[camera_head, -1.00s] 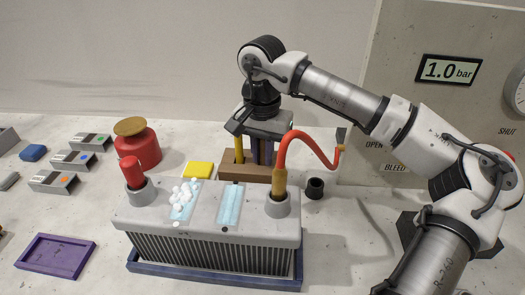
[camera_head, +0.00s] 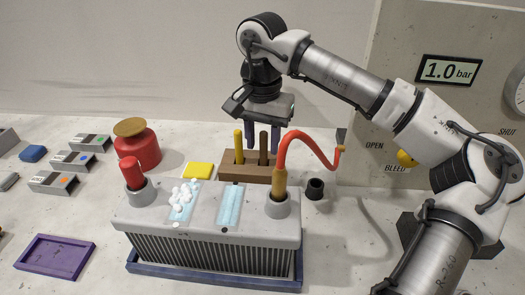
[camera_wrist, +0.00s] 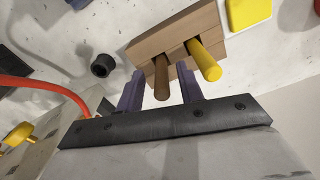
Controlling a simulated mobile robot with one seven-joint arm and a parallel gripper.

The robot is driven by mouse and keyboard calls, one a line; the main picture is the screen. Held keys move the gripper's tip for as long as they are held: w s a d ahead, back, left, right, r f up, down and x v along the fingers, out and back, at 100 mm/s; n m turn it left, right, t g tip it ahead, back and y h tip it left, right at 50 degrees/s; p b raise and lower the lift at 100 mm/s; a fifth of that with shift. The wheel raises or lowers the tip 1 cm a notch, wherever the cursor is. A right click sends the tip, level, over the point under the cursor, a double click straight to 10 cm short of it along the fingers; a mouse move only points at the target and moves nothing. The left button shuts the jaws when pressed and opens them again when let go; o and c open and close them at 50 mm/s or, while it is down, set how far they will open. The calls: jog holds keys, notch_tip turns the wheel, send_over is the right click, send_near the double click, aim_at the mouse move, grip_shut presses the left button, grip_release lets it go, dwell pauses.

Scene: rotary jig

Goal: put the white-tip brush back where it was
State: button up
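A wooden block (camera_head: 235,175) stands behind the grey battery-like unit and holds two upright handles, one yellow (camera_head: 238,146) and one brown (camera_head: 263,148). Their lower ends are sunk in the block, so no white tip shows and I cannot tell which is the white-tip brush. My gripper (camera_head: 262,140) is above the block, its purple fingers apart on either side of the brown handle's upper end. In the wrist view the brown handle (camera_wrist: 161,78) stands between the open fingers with gaps on both sides; the yellow handle (camera_wrist: 204,60) is outside them.
The grey unit (camera_head: 255,228) with a red hose (camera_head: 310,140) is in front of the block. A black cup (camera_head: 315,188) stands to the right, a yellow pad (camera_head: 199,170) and a red canister (camera_head: 140,150) to the left. A panel with a gauge is at right.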

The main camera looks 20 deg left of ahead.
notch_tip(320, 180, up, 8)
jog(key=shift+r, duration=0.2)
